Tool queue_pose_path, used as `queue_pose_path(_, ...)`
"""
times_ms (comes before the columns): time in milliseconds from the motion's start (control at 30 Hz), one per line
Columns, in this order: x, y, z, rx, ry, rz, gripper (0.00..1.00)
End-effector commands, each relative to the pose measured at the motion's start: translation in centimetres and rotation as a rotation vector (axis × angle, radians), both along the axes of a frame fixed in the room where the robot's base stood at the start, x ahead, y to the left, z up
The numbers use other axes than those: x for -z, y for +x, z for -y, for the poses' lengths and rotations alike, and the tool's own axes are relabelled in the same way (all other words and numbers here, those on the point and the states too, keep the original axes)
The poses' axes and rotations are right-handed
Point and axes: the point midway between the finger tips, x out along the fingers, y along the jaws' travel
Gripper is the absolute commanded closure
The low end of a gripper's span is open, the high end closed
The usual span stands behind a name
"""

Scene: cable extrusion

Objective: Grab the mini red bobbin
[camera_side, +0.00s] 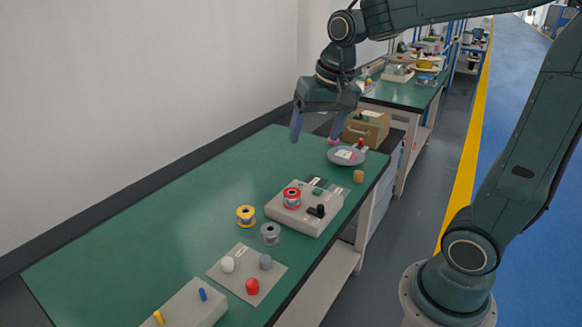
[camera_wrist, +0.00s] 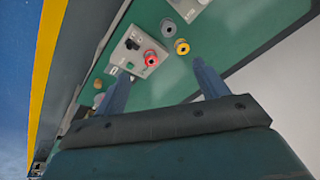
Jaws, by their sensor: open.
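The mini red bobbin (camera_side: 292,198), a small spool with red rims, stands upright on a light grey box (camera_side: 313,224) on the green table. In the wrist view the red bobbin (camera_wrist: 151,58) lies beyond my fingers, in the gap between their tips. My gripper (camera_side: 316,136) is open and empty, high above the table and toward its far end from the bobbin. Its two blue-grey fingers (camera_wrist: 161,72) point down and stand well apart.
A yellow bobbin (camera_side: 245,215) and a grey bobbin (camera_side: 270,233) stand beside the box. A black knob (camera_side: 317,211) sits on the box near the red bobbin. A plate with pegs (camera_side: 247,272) lies nearer the camera. A round grey dish (camera_side: 346,156) is near the far end.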

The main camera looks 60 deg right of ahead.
Motion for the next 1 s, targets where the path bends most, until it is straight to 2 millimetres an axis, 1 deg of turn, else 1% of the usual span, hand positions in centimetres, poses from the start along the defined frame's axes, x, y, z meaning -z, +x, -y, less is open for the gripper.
queue_pose_path(33, 0.5, 1.0, 0.6, 0.039, 0.010, -0.016, 0.27)
queue_pose_path(200, 2.1, 4.1, 2.5, 0.173, 0.043, -0.057, 0.27)
queue_pose_path(367, 4.1, 6.8, 4.6, 0.301, 0.071, -0.095, 0.27)
queue_pose_path(500, 6.2, 8.9, 6.4, 0.414, 0.093, -0.128, 0.27)
queue_pose_path(667, 9.1, 11.1, 8.7, 0.543, 0.116, -0.167, 0.27)
queue_pose_path(800, 11.8, 12.6, 10.7, 0.652, 0.133, -0.199, 0.27)
queue_pose_path(900, 13.6, 13.4, 11.8, 0.719, 0.143, -0.216, 0.27)
queue_pose_path(1000, 14.8, 13.9, 12.7, 0.766, 0.149, -0.229, 0.27)
